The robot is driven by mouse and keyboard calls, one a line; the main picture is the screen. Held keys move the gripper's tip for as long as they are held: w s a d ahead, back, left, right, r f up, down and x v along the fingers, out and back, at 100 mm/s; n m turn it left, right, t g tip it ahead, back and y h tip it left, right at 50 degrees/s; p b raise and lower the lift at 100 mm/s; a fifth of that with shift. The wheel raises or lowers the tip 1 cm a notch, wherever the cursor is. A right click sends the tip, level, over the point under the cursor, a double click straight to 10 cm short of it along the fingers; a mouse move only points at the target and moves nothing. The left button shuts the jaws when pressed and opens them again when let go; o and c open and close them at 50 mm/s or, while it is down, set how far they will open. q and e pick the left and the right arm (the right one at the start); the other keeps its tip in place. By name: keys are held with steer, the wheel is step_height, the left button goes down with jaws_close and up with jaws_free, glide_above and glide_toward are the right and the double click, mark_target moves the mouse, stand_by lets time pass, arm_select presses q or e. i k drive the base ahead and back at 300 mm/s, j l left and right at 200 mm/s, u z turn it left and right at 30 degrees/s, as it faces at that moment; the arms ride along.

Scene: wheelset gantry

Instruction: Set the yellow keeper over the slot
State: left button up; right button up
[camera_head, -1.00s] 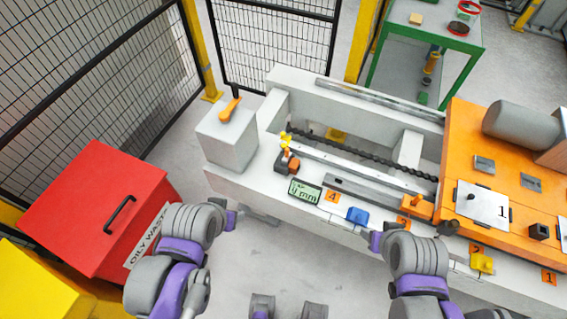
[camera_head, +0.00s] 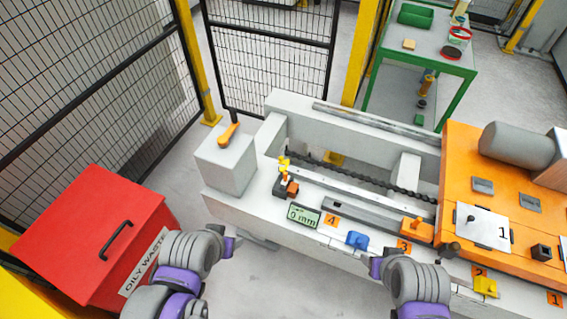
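A small yellow block (camera_head: 485,286), which looks like the keeper, sits on the bench's front ledge at the lower right, by the tag marked 2. A second small yellow piece (camera_head: 284,166) stands on a dark and orange fixture at the bench's left part. I cannot tell which opening is the slot; a long grey rail (camera_head: 365,212) with a dark groove lies along the bench. My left gripper (camera_head: 229,245) is in front of the bench, away from both yellow pieces. My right gripper (camera_head: 377,267) is by the front edge, below a blue block (camera_head: 357,240). Their finger gaps are not clear.
An orange block (camera_head: 417,230) sits at the rail's right end, beside an orange housing (camera_head: 465,160). A display (camera_head: 303,216) reads 0 mm. A red waste bin (camera_head: 90,240) stands at left. A green table (camera_head: 425,60) and mesh fence are behind.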

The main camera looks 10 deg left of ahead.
mark_target(281, 161)
steer(key=i+j+z, duration=0.15)
steer(key=z, duration=0.35)
steer(key=i+j+z, duration=0.1)
steer(key=j+z, duration=0.35)
